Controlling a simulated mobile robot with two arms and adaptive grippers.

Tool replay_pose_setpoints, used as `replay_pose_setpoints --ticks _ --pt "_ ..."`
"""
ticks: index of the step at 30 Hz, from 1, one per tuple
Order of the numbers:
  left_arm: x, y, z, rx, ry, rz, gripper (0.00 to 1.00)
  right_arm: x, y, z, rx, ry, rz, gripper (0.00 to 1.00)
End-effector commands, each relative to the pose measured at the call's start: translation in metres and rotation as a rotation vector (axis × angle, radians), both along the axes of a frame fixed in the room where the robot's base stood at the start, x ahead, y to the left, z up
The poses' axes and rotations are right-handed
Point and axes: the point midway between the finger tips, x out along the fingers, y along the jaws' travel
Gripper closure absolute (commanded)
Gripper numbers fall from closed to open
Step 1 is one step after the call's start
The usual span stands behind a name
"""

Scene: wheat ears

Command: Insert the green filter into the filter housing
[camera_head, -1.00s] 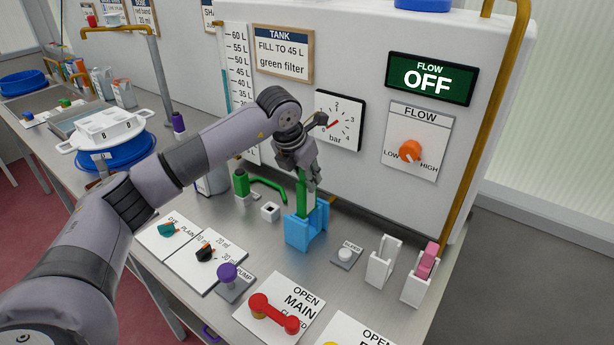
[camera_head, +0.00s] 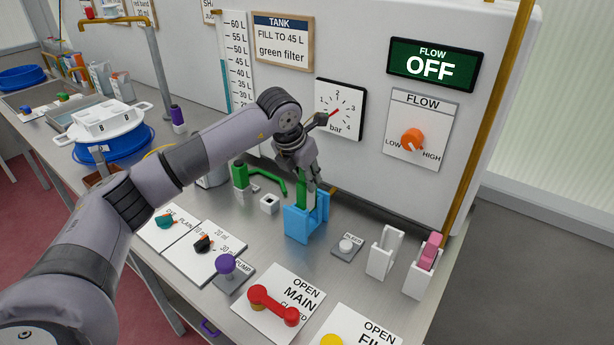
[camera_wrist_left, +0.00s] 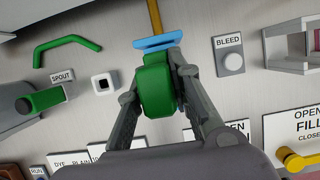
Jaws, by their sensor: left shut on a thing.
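The green filter (camera_head: 302,194) stands upright with its lower end between the walls of the blue filter housing (camera_head: 297,225). The front wall hides that end, so I cannot tell how deep it sits. My left gripper (camera_head: 311,178) is above the housing, shut on the filter's upper part. In the left wrist view the filter (camera_wrist_left: 157,85) lies between the two fingers (camera_wrist_left: 158,90), with the blue housing (camera_wrist_left: 157,42) just beyond it. My right gripper is not in view.
A white holder (camera_head: 381,252) and another with a pink block (camera_head: 428,252) stand to the right. The bleed button (camera_head: 346,245) is beside the housing. A white square socket (camera_head: 269,204) and green spout (camera_head: 240,176) are left. The red main valve handle (camera_head: 273,305) is in front.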

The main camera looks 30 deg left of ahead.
Motion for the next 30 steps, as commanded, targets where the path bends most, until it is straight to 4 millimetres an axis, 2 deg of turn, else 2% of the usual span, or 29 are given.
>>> replay_pose_setpoints --ticks 30 --pt "0.0 0.0 -0.032 0.0 -0.001 0.0 1.0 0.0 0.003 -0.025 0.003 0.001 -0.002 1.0"
